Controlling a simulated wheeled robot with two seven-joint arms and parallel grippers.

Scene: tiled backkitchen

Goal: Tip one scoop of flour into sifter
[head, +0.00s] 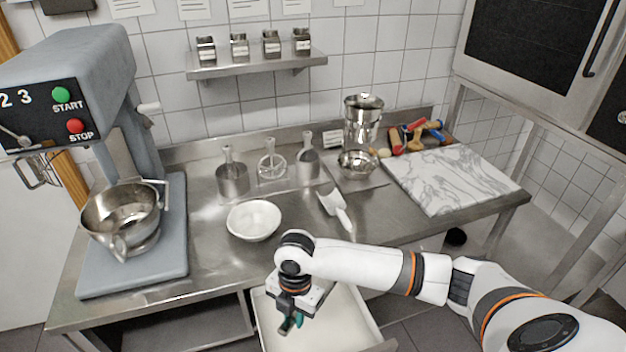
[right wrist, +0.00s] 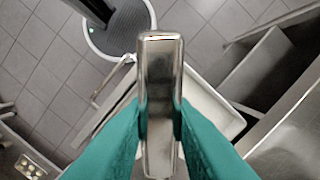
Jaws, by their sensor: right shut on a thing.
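My right gripper (head: 290,322) points down over the left part of an open pale bin or drawer (head: 340,305) below the counter front. In the right wrist view its teal fingers are shut on a shiny metal piece with a rounded end (right wrist: 160,75). I cannot tell whether it is a scoop or a handle. A scoop with a pale handle (head: 332,200) lies on the counter. A tall metal vessel (head: 362,115), possibly the sifter, stands at the back, with a small metal bowl (head: 357,163) in front. My left gripper is not in view.
A white bowl (head: 253,220) sits mid-counter. Three handled metal utensils, one a pot (head: 232,180), stand along the back. A mixer (head: 85,85) with a steel bowl (head: 122,210) is at left. A marble slab (head: 450,178) lies at right. Counter front is partly clear.

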